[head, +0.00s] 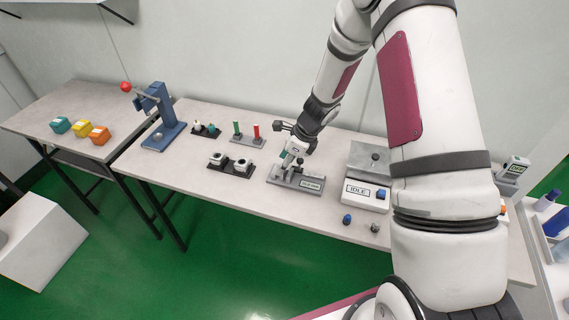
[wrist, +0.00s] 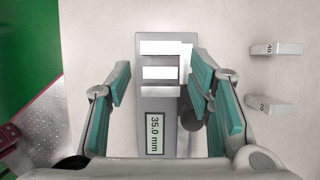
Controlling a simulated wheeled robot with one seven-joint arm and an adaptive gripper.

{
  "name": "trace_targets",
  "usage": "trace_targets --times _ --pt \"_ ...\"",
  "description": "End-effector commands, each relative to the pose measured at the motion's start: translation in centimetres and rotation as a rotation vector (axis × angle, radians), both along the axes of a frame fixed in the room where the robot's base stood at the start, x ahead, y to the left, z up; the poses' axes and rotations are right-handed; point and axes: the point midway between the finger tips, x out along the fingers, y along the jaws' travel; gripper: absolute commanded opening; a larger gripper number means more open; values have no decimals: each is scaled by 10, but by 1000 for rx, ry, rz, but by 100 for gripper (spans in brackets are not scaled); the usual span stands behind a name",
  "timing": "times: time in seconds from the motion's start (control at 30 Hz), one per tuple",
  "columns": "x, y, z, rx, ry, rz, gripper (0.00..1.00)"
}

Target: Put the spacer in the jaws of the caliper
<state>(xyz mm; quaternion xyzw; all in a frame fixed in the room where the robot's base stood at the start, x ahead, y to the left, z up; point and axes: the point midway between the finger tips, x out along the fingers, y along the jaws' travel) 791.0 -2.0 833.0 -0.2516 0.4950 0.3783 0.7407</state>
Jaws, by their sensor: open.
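The grey caliper (head: 282,180) lies flat on the long table, its screen reading 35.0 mm. I cannot tell which bars are jaws or whether one is a spacer. My gripper (head: 293,160) is open above the caliper; in the wrist view its teal fingers (wrist: 158,85) are apart on either side of it. Two pale blocks lie right of it, one marked 40 (wrist: 275,48), one marked 20 (wrist: 263,103).
A dark rack with white rings (head: 230,164) and a stand with green and red posts (head: 245,139) are left of the caliper. A white box reading IDLE (head: 365,194) is to the right. Small blue (head: 347,219) and grey-green (head: 375,228) pieces lie near the front edge.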

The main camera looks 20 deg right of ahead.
Motion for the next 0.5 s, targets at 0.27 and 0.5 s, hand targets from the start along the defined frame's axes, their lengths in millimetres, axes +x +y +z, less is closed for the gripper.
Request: trace_targets --times 0.27,0.5 --pt "-12 -17 51 -3 -4 0 48" --pt "-21 -30 89 -2 -3 0 48"
